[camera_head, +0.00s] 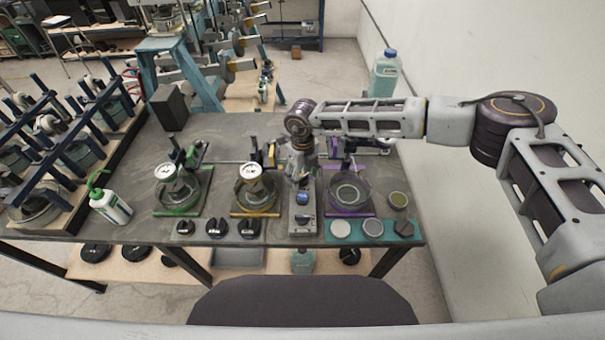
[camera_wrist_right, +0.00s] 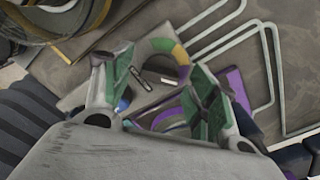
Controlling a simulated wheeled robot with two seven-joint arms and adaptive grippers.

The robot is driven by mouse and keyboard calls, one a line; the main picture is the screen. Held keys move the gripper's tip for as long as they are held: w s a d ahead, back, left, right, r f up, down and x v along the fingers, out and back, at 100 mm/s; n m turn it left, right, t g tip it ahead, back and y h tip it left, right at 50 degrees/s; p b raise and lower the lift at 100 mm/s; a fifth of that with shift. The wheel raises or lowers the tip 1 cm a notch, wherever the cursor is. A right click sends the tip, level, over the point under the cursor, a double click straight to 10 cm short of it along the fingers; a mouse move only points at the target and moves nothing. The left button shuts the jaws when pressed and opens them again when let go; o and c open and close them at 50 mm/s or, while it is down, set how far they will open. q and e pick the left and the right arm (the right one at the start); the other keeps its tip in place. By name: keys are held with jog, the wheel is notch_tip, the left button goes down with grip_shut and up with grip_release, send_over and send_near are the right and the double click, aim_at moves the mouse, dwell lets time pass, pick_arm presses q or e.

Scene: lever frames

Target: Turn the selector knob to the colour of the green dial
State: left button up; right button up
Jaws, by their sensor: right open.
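The selector knob (camera_wrist_right: 156,80) is dark with white marks. In the head view my right gripper (camera_head: 302,168) points down over the grey selector panel (camera_head: 302,222) and hides the knob. The green dial (camera_head: 168,170) is a white-faced gauge above a green-edged base at the left. My left gripper is not in view.
A yellow-based frame with a white gauge (camera_head: 250,170) stands left of the panel, a purple-based frame (camera_head: 348,208) right of it. Black knobs (camera_head: 219,227) and a teal tray (camera_head: 388,236) line the front. A green-capped bottle (camera_head: 110,207) stands left.

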jog(key=c, duration=1)
